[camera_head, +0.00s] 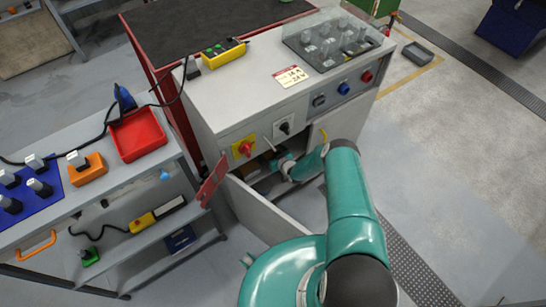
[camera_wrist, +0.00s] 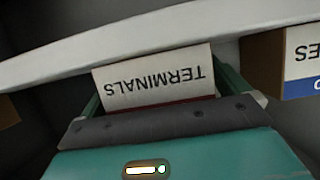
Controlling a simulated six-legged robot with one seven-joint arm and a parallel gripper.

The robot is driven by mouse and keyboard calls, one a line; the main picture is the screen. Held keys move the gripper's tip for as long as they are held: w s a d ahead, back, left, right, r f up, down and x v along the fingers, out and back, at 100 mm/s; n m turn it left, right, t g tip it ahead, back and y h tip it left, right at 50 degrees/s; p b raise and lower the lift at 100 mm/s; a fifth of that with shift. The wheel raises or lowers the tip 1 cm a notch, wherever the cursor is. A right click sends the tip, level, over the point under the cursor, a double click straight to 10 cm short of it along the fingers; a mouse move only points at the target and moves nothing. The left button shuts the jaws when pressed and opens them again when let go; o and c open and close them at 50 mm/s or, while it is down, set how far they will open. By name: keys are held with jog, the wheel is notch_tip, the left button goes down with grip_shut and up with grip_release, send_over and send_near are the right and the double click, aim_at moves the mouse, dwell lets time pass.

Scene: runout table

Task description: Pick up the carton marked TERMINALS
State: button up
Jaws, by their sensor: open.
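The carton marked TERMINALS (camera_wrist: 150,90) shows its white label upside down in the wrist view, straight ahead of my gripper (camera_wrist: 165,84). My gripper is open, with one green finger on each side of the carton's label face. The gripper body hides the carton's lower part in the picture, and I cannot tell whether the fingers touch it. In the head view, my arm reaches into the open lower compartment of the grey cabinet (camera_head: 215,108), and the carton cannot be made out clearly there.
A pale shelf edge (camera_wrist: 60,62) crosses the wrist view close by the carton. Another carton (camera_wrist: 304,55), with a label ending in "ES", stands at the right. In the head view, the cabinet door (camera_head: 262,210) stands open beside my arm. A red tag (camera_head: 213,180) hangs at its left.

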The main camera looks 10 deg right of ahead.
jog(key=c, duration=1.1)
